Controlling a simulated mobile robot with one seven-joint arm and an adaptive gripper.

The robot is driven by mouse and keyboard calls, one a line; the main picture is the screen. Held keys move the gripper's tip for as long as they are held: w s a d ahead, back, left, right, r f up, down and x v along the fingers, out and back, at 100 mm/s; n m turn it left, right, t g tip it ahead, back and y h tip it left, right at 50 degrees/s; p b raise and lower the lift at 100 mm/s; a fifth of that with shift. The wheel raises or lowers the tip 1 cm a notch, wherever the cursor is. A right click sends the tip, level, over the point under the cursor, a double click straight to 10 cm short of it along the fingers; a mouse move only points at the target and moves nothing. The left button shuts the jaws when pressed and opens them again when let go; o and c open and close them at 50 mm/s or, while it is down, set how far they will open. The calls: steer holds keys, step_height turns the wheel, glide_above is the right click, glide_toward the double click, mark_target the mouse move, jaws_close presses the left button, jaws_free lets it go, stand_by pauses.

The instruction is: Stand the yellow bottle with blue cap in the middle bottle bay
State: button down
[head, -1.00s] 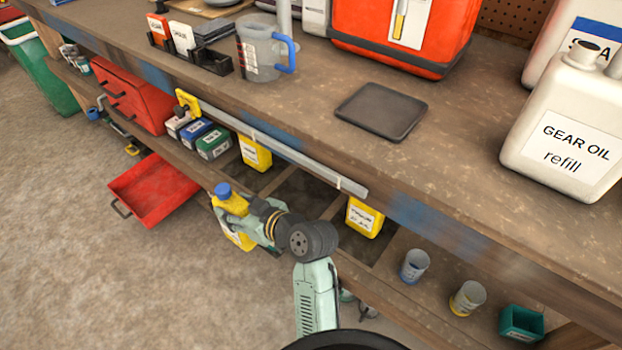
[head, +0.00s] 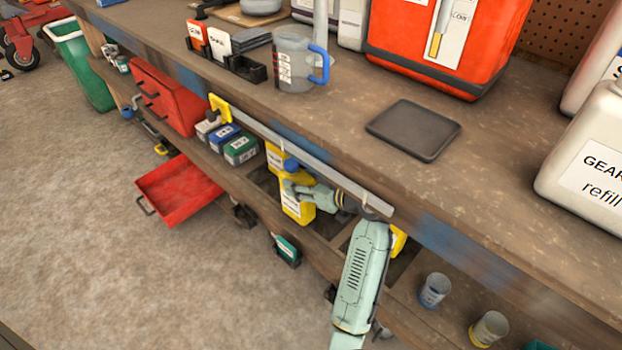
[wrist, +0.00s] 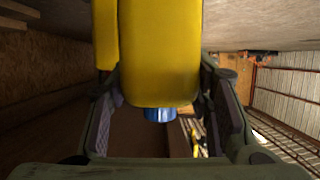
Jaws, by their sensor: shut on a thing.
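My gripper (head: 294,188) is shut on the yellow bottle with blue cap (head: 297,210), which looks roughly upright at the lower shelf's bottle bays. In the wrist view the held bottle (wrist: 160,55) fills the middle between my gripper's fingers (wrist: 162,112), with its blue cap (wrist: 160,114) toward the bottom. A second yellow bottle (head: 274,157) stands in the left bay, close behind and left of the held one. A third yellow bottle (head: 398,241) stands to the right, mostly hidden by my arm. My arm and the bottle hide most of the middle bay; whether the bottle's base touches the shelf cannot be told.
A grey rail (head: 300,165) runs along the bench front just above the bays. Small boxes (head: 240,148) stand left of them, and cups (head: 434,290) stand to the right. A red drawer (head: 180,190) juts out over the floor. The bench top (head: 420,185) overhangs the shelf.

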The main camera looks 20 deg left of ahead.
steer(key=w, duration=0.2)
steer(key=w+d+f+b, duration=0.1)
steer(key=shift+w, duration=0.1)
steer(key=shift+f, duration=0.1)
steer(key=shift+f+b, duration=0.15)
steer(key=shift+b, duration=0.15)
steer(key=c, duration=0.8)
jaws_free()
steer(key=shift+d+f, duration=0.1)
